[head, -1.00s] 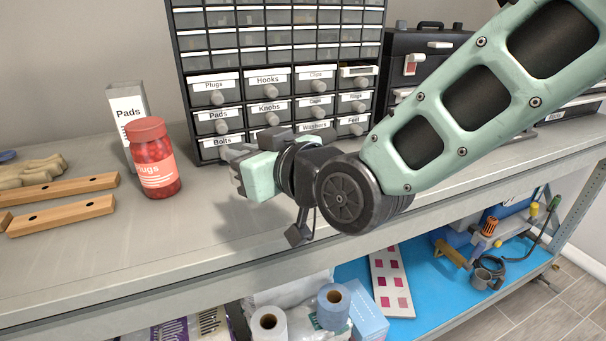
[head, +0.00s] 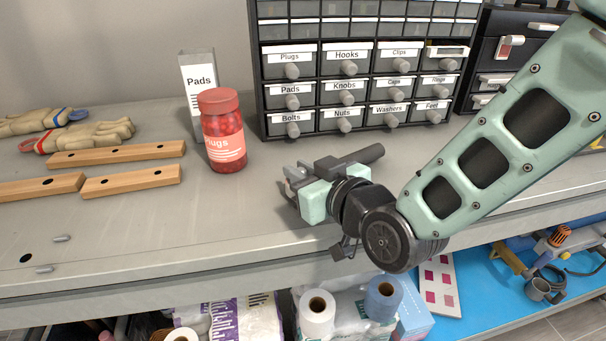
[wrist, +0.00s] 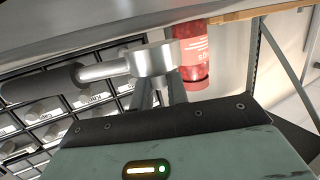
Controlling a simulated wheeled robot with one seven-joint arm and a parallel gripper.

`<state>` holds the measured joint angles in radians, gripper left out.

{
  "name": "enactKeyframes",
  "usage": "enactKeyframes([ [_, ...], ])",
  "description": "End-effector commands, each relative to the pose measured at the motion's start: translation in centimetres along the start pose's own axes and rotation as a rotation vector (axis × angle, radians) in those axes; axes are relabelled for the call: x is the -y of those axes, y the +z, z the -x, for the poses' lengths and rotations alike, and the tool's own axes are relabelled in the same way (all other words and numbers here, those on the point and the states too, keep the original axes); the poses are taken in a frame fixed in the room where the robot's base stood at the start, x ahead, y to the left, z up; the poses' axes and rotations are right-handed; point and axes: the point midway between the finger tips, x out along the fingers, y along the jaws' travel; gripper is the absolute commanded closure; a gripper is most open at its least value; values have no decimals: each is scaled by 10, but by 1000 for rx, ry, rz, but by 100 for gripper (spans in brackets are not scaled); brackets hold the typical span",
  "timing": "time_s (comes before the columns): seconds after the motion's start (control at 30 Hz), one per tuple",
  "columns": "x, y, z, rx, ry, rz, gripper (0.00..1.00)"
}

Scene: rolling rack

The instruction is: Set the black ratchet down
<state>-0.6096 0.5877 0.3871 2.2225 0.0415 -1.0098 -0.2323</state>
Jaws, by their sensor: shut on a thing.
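The black ratchet has a dark grip handle and a silver shaft and head. In the head view its handle (head: 365,155) sticks out behind my gripper toward the drawer cabinet. In the wrist view its silver head (wrist: 152,62) lies between my fingers, with the dark handle running left. My gripper (head: 291,180) is shut on the ratchet near its head, low over the grey shelf top (head: 235,215). The fingers also show in the wrist view (wrist: 160,95). I cannot tell whether the ratchet touches the shelf.
A red-lidded jar (head: 222,130) and a white Pads box (head: 198,95) stand left of my gripper. The labelled drawer cabinet (head: 345,90) stands behind it. Wooden bars (head: 115,153) and gloves (head: 85,135) lie further left. The front left shelf is mostly clear.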

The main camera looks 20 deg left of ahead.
Motion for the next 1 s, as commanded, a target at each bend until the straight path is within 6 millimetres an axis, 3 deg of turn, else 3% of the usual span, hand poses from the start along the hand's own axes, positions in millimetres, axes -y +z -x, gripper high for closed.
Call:
enactKeyframes([
  [0.13, 0, 10, -2, -5, -1, 2, 100],
  [0.43, 0, 12, -3, -6, 0, 2, 100],
  [0.47, 0, 13, -3, -2, 0, 0, 79],
  [0.5, 0, 12, -3, -2, 0, 0, 68],
  [0.53, 0, 12, -3, -2, 0, 0, 63],
  [0.87, 0, 11, -1, -2, 0, 0, 63],
  [1.0, 0, 12, 13, -2, 0, 1, 63],
])
